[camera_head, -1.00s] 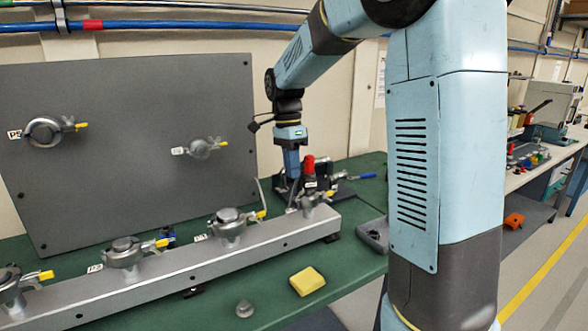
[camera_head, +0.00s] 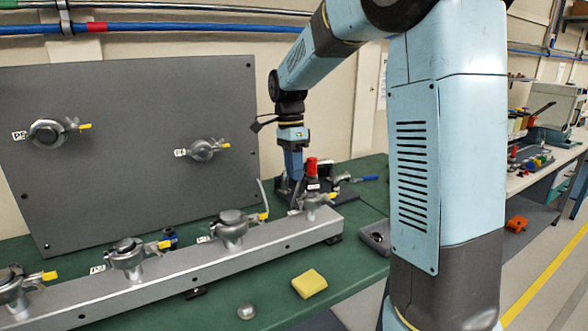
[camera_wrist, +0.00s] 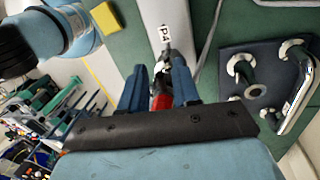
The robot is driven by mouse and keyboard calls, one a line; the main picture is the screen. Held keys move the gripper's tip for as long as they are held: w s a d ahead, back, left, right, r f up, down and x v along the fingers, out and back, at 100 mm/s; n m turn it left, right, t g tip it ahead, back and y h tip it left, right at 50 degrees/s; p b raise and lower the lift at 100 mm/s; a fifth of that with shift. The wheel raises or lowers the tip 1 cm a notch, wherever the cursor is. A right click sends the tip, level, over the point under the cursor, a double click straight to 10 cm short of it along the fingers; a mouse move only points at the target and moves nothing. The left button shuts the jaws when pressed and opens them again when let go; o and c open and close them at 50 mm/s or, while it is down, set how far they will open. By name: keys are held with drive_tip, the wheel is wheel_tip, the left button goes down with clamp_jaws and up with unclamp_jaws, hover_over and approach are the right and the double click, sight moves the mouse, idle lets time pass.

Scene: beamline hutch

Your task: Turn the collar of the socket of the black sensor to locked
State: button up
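My gripper (camera_head: 296,190) points down at the far right end of the grey rail (camera_head: 200,265). It is beside a red-topped upright device (camera_head: 311,167) on the end socket (camera_head: 318,200). In the wrist view its two blue fingers (camera_wrist: 160,92) are apart, with the red part (camera_wrist: 161,102) and grey clamp metal (camera_wrist: 166,62) showing between them. I see no clear contact. I cannot make out a black sensor for certain, and the end socket's collar is partly hidden.
More clamped sockets with yellow levers stand along the rail, such as one at its middle (camera_head: 232,228). The grey upright panel (camera_head: 130,150) carries two more. A yellow block (camera_head: 309,283) and a small grey knob (camera_head: 246,311) lie on the green bench. A dark plate with pipe fittings (camera_wrist: 265,80) lies nearby.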

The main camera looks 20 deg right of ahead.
drive_tip(key=shift+o, duration=0.2)
wheel_tip(320, 180, up, 13)
drive_tip(key=w, duration=0.2)
drive_tip(key=shift+w+a+r, duration=0.2)
idle(0.5)
drive_tip(key=s+d+f+n+t, duration=0.1)
drive_tip(key=s+f+n+t, duration=0.1)
drive_tip(key=s+n, duration=0.3)
drive_tip(key=s+d+f+n+t, duration=0.2)
drive_tip(key=s+f+n+t, duration=0.1)
drive_tip(key=s, duration=1.1)
drive_tip(key=s+d+f+n+t, duration=0.2)
drive_tip(key=s+f+n, duration=0.2)
drive_tip(key=s+n, duration=0.4)
drive_tip(key=shift+s+d+f+t, duration=0.2)
drive_tip(key=shift+s+t, duration=0.1)
drive_tip(key=shift+s, duration=0.5)
